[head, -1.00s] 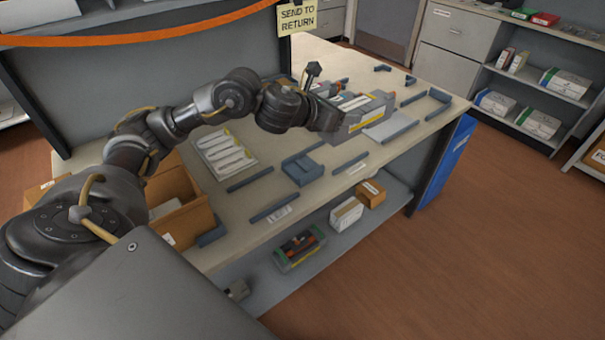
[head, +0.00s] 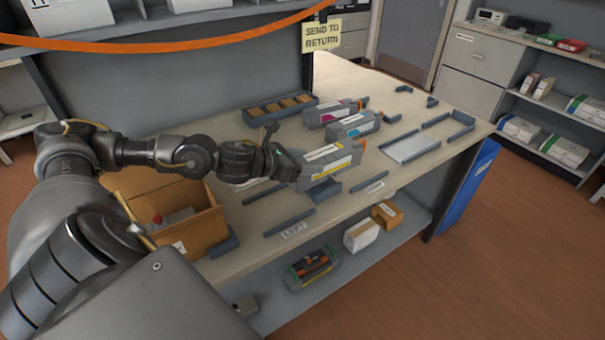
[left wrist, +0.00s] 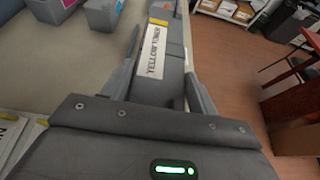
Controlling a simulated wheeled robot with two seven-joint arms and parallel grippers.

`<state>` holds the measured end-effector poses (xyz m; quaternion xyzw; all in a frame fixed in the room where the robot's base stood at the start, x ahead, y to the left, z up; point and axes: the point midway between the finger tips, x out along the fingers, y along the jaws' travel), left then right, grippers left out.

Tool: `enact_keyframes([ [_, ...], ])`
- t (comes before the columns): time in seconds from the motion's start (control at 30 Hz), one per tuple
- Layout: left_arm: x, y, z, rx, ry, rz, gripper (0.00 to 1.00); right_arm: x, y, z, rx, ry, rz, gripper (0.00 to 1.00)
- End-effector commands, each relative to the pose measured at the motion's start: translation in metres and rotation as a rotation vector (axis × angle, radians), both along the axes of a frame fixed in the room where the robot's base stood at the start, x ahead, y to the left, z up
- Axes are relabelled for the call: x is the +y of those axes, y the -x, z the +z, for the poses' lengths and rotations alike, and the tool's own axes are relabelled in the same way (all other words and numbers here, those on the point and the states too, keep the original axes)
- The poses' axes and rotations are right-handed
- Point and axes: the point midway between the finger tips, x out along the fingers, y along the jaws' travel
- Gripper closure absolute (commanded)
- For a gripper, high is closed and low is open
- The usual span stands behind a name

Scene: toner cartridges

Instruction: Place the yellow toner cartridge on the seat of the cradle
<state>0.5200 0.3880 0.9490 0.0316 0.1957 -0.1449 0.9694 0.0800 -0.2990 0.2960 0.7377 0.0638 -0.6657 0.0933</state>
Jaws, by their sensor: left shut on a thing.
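The yellow toner cartridge (head: 330,164) is grey with a yellow stripe and a white label. My left gripper (head: 290,167) is shut on its near end. In the left wrist view the cartridge (left wrist: 172,40) lies between the fingers, its label reading "YELLOW TONER". The blue-grey cradle (head: 326,189) is on the table, below the cartridge in the head view and partly hidden by it. Its seat is mostly covered, and I cannot tell whether the cartridge touches it. My right gripper is not in view.
Magenta (head: 334,113) and cyan (head: 353,127) cartridges lie behind. A sectioned tray (head: 262,115) stands at the back, an open cardboard box (head: 198,226) at the left. Low blue-grey strips (head: 289,222) edge the table front. A pale plate (head: 410,148) lies to the right.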

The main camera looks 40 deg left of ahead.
Motion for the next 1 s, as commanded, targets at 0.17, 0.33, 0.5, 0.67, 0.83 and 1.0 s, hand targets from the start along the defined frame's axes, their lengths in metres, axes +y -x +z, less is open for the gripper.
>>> enact_keyframes([
  [0.17, 0.002, 0.001, -0.001, -0.005, 0.001, 0.001, 0.85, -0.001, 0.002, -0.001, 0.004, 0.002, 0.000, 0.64],
  [0.33, 0.004, 0.003, -0.022, -0.003, 0.004, 0.000, 0.85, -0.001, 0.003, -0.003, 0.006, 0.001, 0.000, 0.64],
  [0.5, 0.005, 0.003, -0.034, -0.007, 0.002, 0.002, 0.85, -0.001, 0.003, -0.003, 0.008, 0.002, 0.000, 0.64],
  [0.67, 0.005, 0.003, -0.034, -0.007, 0.001, 0.002, 0.85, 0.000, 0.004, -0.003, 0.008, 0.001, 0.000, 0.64],
  [0.83, 0.005, 0.004, -0.038, -0.002, 0.000, 0.002, 0.40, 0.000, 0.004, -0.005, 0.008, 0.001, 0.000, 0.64],
  [1.0, 0.005, 0.004, -0.037, -0.002, 0.000, 0.001, 0.19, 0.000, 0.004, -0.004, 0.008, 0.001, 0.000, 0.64],
])
